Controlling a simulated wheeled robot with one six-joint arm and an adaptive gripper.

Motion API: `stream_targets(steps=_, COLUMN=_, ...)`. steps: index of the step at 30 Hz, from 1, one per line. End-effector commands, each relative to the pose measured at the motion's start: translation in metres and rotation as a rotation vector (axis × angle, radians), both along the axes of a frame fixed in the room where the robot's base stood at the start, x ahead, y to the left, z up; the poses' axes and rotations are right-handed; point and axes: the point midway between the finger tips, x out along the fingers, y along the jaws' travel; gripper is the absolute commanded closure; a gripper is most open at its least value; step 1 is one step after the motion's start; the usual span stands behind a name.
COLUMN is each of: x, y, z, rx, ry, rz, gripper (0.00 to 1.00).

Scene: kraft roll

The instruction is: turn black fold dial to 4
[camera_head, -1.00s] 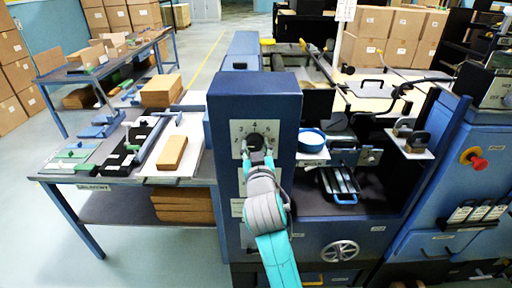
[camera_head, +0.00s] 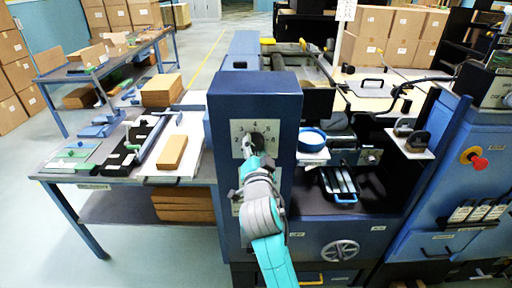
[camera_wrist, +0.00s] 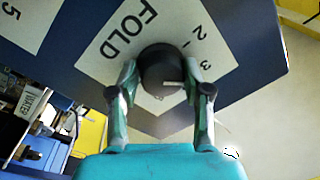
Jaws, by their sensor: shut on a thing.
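The black fold dial (camera_head: 258,137) is on a white numbered plate (camera_head: 240,128) on the front of the blue machine column. In the wrist view the round black dial (camera_wrist: 158,62) has a white mark on its face. The mark points right, towards the side of the plate with the 2 and 3. The 4 is not visible there, and I cannot tell the exact number marked. My gripper (camera_wrist: 160,78) has one finger on each side of the dial and is shut on it. In the head view my gripper (camera_head: 250,146) partly covers the dial and plate.
A side table (camera_head: 60,172) with a cardboard block (camera_head: 172,152) stands to the left. A handwheel (camera_head: 340,250) is lower right. Floor is clear at far left.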

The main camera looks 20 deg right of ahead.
Motion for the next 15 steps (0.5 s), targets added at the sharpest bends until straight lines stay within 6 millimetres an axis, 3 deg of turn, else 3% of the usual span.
stream_targets(steps=15, x=0.0014, y=0.0040, z=0.0046, rx=0.441, ry=-0.153, rz=0.008, gripper=0.86)
